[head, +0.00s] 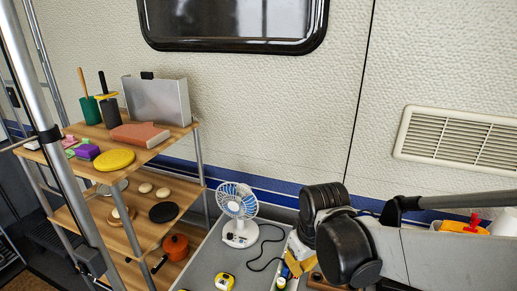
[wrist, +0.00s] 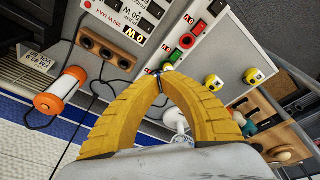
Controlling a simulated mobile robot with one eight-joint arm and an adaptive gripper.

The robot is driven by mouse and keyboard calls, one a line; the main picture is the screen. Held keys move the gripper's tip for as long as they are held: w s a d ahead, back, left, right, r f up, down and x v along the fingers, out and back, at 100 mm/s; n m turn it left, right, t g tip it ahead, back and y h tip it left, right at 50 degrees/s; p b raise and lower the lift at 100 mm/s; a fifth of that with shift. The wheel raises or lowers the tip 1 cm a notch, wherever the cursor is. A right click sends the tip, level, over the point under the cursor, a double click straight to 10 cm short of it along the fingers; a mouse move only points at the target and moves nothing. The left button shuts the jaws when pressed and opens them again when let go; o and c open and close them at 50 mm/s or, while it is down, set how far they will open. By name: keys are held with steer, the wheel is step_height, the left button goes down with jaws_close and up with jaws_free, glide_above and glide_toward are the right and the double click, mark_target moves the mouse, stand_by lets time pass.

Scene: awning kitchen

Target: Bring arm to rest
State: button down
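My gripper (wrist: 160,78) has two ribbed yellow fingers that arch inward and meet at the tips in the wrist view. It looks shut, with no object clearly held; a small dark bit shows at the tips, and I cannot tell whether it is part of the fingers or a cable behind. In the head view my arm's black joints (head: 345,248) and grey link stand at the lower right, folded above the grey counter. Yellow parts beside the joints there may be the fingers, but they are too small and covered to tell.
A white-blue fan (head: 239,215) and a yellow tape measure (head: 224,282) stand on the grey counter (head: 208,262). A loaded wooden shelf rack (head: 185,130) is at left. The wrist view shows an orange lantern (wrist: 62,88), a socket panel (wrist: 125,30) and loose black cables.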

steer(key=s+d+r+m+t, duration=0.4)
steer(key=s+d+r+m, duration=0.1)
steer(key=s+d+r, duration=0.3)
steer(key=shift+s+d+t, duration=0.2)
steer(key=shift+s+t, duration=0.2)
steer(key=shift+s, duration=0.1)
steer(key=shift+w, duration=0.15)
